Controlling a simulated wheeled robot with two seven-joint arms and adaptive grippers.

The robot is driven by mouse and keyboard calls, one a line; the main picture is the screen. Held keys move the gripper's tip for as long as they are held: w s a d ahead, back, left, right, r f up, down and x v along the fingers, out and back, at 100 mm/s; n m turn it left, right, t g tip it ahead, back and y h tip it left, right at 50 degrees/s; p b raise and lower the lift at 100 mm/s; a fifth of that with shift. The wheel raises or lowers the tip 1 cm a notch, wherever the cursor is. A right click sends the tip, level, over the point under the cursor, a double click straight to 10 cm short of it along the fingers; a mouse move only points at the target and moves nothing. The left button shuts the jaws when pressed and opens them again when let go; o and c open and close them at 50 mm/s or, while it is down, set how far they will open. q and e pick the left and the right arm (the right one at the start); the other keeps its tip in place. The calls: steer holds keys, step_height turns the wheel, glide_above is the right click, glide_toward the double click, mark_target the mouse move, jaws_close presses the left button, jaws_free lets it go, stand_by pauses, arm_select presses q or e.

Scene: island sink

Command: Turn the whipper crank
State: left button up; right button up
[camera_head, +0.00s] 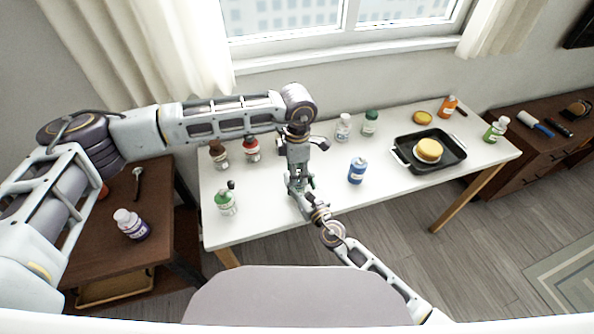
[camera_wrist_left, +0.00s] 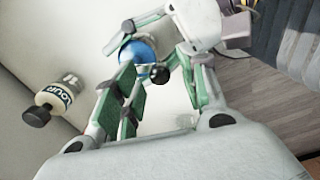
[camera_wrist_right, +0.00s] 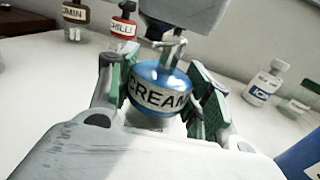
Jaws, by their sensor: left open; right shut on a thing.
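The whipper is a round blue jar labelled CREAM (camera_wrist_right: 158,92), with a metal crank (camera_wrist_right: 170,52) on top. My right gripper (camera_wrist_right: 155,85) is shut on the jar, a green-padded finger on each side. In the left wrist view the blue jar (camera_wrist_left: 138,52) and a small dark knob (camera_wrist_left: 160,74) show between the fingers of my left gripper (camera_wrist_left: 163,82). That gripper is open, pointing down over the whipper. In the head view my left gripper (camera_head: 299,180) and my right gripper (camera_head: 314,208) meet over the white table and largely hide the whipper.
On the white table (camera_head: 270,215) stand a green-labelled bottle (camera_head: 226,202), brown bottle (camera_head: 218,153), red bottle (camera_head: 251,149), blue container (camera_head: 357,171), white bottle (camera_head: 343,127) and green-capped bottle (camera_head: 370,123). A black tray (camera_head: 452,153) holds a round cake (camera_head: 428,150).

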arm_select(q)
step_height(320, 180, up, 12)
stand_by(0.7)
steer(key=shift+f, duration=0.1)
stand_by(0.6)
steer(key=shift+n, duration=2.5)
steer(key=shift+f, duration=0.15)
steer(key=shift+f, duration=5.85)
steer(key=shift+c, duration=0.2)
jaws_close()
